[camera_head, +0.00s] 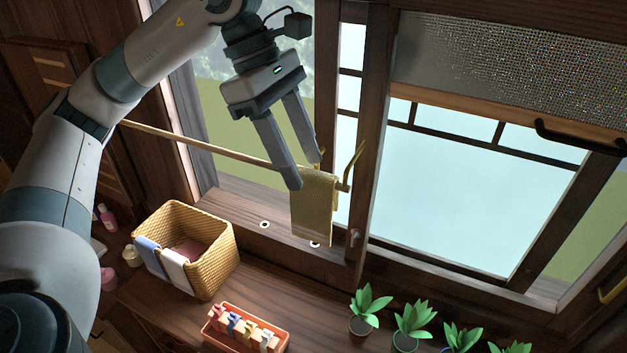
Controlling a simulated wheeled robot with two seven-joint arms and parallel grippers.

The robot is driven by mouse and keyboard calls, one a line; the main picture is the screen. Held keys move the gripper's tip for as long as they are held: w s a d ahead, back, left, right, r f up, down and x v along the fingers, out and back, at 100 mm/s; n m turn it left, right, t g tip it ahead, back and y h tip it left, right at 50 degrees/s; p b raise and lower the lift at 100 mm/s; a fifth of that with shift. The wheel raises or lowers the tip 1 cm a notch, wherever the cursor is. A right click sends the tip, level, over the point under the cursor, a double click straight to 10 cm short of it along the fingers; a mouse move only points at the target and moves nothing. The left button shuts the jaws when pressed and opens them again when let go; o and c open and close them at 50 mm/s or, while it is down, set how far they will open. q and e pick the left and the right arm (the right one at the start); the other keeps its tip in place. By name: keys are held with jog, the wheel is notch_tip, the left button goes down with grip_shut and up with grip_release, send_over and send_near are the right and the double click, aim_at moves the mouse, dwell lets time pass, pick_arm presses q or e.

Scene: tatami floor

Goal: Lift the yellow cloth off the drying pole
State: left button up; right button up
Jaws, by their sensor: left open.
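The yellow cloth (314,212) hangs folded over the right end of the drying pole (205,146), in front of the window. My left gripper (306,174) comes down from above with its two fingers apart. Its fingertips are at the top of the cloth, near the pole. One finger overlaps the cloth's upper left edge in the picture; the other ends just above its top. I cannot tell whether either touches the cloth. My right gripper is not in view.
A wicker basket (216,262) with cloths over its rim stands on the wooden counter below the pole. An orange tray (275,347) of clothespegs and several potted plants (362,325) line the front. A window post (374,130) stands right of the cloth.

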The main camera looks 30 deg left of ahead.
aim_at(314, 190)
pick_arm(q)
jog(key=shift+p+x, duration=0.95)
jog(key=shift+x, duration=2.15)
jog(key=c, duration=1.1)
jog(key=shift+r+p, duration=1.7)
jog(key=shift+r, duration=2.8)
jog(key=shift+c, duration=0.2)
jog(key=shift+s, duration=0.1)
jog(key=s+d+b, duration=0.2)
jog(key=s+d, duration=0.3)
jog(key=s, duration=0.5)
jog(key=shift+s, duration=0.35)
jog(key=shift+d, duration=0.1)
